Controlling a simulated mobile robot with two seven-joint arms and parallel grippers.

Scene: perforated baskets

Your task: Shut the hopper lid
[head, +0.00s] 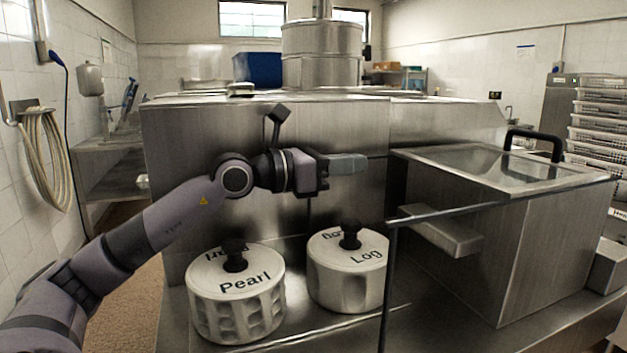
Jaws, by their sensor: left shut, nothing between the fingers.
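The hopper is a steel box (555,250) on the right. Its top carries a framed, see-through panel (490,165), which looks like the lid. A black bar handle (534,137) stands at the panel's far right edge. The panel looks about level; I cannot tell whether it is fully seated. My left gripper (350,163) is shut and empty, pointing right, left of the hopper's top left corner. It appears apart from the lid and handle. My right gripper is not in view.
A dark thin-barred frame (500,203) crosses in front of the hopper, and a steel block (440,236) sticks out behind it. Two white drums, "Pearl" (237,300) and "Log" (345,275), stand below my left arm. Stacked baskets (597,125) are at right.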

